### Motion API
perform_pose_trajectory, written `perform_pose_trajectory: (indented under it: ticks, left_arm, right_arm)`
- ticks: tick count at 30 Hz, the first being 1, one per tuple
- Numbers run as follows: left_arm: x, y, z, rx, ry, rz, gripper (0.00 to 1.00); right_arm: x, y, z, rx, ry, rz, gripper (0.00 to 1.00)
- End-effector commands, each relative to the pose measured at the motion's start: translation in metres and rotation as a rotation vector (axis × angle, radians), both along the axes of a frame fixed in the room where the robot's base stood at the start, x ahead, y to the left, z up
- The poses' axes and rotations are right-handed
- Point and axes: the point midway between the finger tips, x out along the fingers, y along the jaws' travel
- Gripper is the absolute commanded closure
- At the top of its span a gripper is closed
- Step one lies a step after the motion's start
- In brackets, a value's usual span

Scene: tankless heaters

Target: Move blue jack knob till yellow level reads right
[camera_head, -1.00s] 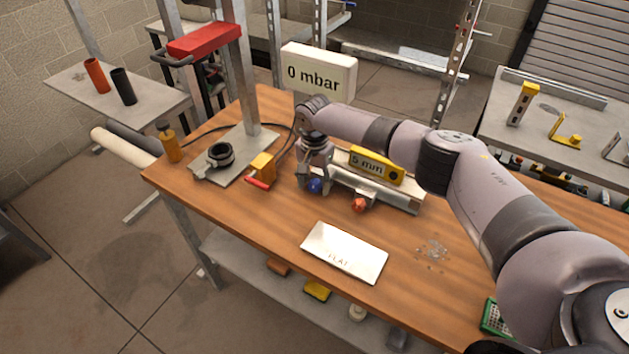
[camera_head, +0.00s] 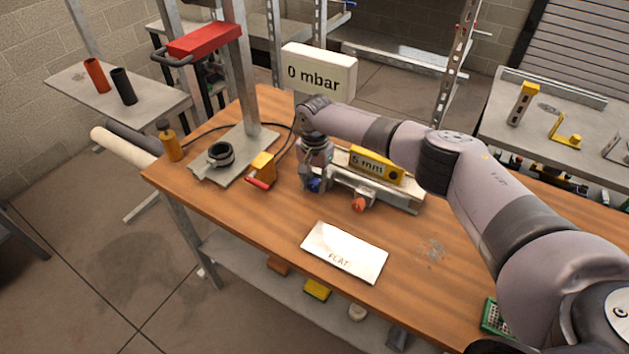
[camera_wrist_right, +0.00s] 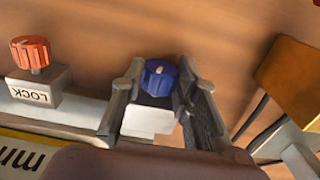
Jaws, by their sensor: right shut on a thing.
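The blue jack knob (camera_head: 314,186) sits at the left end of a pale metal rail (camera_head: 403,199) on the wooden bench. My right gripper (camera_head: 313,181) comes down over it, its fingers around the knob. In the right wrist view the blue knob (camera_wrist_right: 158,77) shows between the two fingers, its pale pointer mark upward; my right gripper (camera_wrist_right: 160,78) is shut on it. The yellow level (camera_head: 376,165) lies on the rail and reads "5 mm". The wrist view shows only part of its lettering, upside down. My left gripper is not in view.
An orange knob (camera_head: 358,204) on a block marked LOCK (camera_wrist_right: 36,88) sits beside the rail. A plate marked FLAT (camera_head: 344,252) lies in front. A sign (camera_head: 318,75) reads "0 mbar". A yellow block with a red handle (camera_head: 262,168) stands left of my gripper.

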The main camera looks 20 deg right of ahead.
Motion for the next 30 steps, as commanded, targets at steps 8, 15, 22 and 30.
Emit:
perform_pose_trajectory:
  ticks: [8,15,22,30]
  left_arm:
    - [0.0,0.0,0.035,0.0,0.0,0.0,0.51]
    - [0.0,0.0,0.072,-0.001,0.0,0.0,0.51]
    - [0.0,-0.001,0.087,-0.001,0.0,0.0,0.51]
    - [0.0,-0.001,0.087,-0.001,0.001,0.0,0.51]
  right_arm:
    - [-0.003,-0.001,0.006,0.05,-0.056,-0.004,1.0]
    - [-0.006,-0.003,0.005,0.138,-0.17,-0.005,1.0]
    - [-0.008,-0.005,0.0,0.24,-0.305,-0.005,1.0]
    - [-0.008,-0.007,-0.003,0.333,-0.429,-0.003,1.0]
